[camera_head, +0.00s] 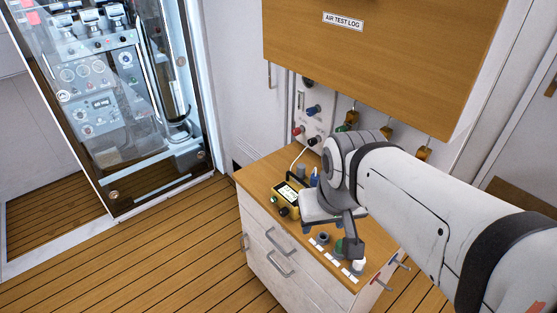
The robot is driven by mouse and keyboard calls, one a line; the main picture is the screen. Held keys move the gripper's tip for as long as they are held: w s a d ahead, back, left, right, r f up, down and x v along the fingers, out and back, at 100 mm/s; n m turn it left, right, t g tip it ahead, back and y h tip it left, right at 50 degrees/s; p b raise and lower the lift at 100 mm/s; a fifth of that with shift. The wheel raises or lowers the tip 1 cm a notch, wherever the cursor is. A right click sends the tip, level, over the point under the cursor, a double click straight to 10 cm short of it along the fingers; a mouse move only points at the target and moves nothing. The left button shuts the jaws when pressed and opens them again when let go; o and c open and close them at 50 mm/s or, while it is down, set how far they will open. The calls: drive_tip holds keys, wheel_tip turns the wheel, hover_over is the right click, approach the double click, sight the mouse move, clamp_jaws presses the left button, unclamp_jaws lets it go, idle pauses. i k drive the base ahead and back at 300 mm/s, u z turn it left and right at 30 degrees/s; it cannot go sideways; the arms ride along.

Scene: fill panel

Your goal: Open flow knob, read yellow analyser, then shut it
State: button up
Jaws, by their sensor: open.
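The yellow analyser (287,194) lies on the wooden top of the low cabinet, left of my gripper. Its small screen is lit, but the reading is too small to make out. A pale fill panel (311,121) stands on the wall behind, with a blue knob (313,110), a red knob (299,131) and others. I cannot tell which one is the flow knob. A thin white hose (299,156) runs from the panel down towards the analyser. My gripper (333,237) is open above the front of the cabinet top, apart from the panel; my arm hides part of the panel.
The cabinet (258,226) has drawers with bar handles. Labelled small items, including a dark green one and a white cap (358,265), line its front right edge. A wooden board marked AIR TEST LOG (390,50) overhangs the panel. A glass-fronted equipment case (110,100) stands left; the plank floor between is clear.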

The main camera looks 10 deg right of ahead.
sight(311, 111)
drive_tip(key=z, duration=0.1)
drive_tip(key=k, duration=0.5)
drive_tip(key=u, duration=0.7)
drive_tip(key=i, duration=0.75)
drive_tip(key=u, duration=0.25)
